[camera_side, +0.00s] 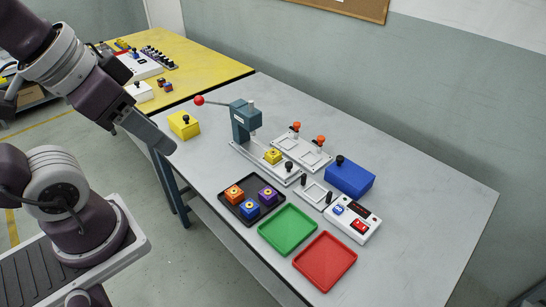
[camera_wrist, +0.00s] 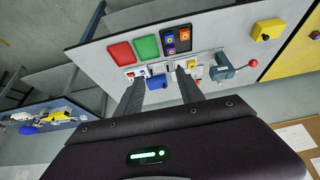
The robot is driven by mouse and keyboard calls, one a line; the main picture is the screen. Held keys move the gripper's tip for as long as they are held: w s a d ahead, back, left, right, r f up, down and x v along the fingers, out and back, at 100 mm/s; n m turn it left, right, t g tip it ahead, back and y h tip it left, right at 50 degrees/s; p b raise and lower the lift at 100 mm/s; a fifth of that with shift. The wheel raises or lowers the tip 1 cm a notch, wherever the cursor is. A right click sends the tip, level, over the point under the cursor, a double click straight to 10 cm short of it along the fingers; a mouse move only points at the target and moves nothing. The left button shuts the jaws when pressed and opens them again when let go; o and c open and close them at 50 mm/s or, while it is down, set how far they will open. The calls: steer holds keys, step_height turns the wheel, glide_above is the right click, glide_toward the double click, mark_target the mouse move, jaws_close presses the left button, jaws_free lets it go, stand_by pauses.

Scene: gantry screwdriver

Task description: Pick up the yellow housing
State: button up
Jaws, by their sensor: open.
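The yellow housing (camera_side: 273,156) is a small yellow block with a dark centre, sitting on the light base of the teal lever press (camera_side: 243,122). In the wrist view the yellow housing (camera_wrist: 193,64) is tiny, beside the press (camera_wrist: 221,68) and beyond the right finger. My gripper (camera_wrist: 160,76) is open, with its two dark fingers spread and nothing between them. It is high above and well away from the housing. In the side view my arm's end (camera_side: 150,132) is at the left, near the table's left edge; the fingers are not clear there.
A black tray (camera_side: 227,188) holds orange, blue and purple housings. Green (camera_side: 288,231) and red (camera_side: 325,262) trays lie in front. A blue box (camera_side: 350,178), a control box (camera_side: 353,220) and a plate with orange-topped clamps (camera_side: 302,152) surround the press. A yellow box (camera_side: 184,124) stands left.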

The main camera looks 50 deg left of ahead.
steer(key=shift+o, duration=0.2)
steer(key=o, duration=0.4)
steer(key=shift+c, duration=0.2)
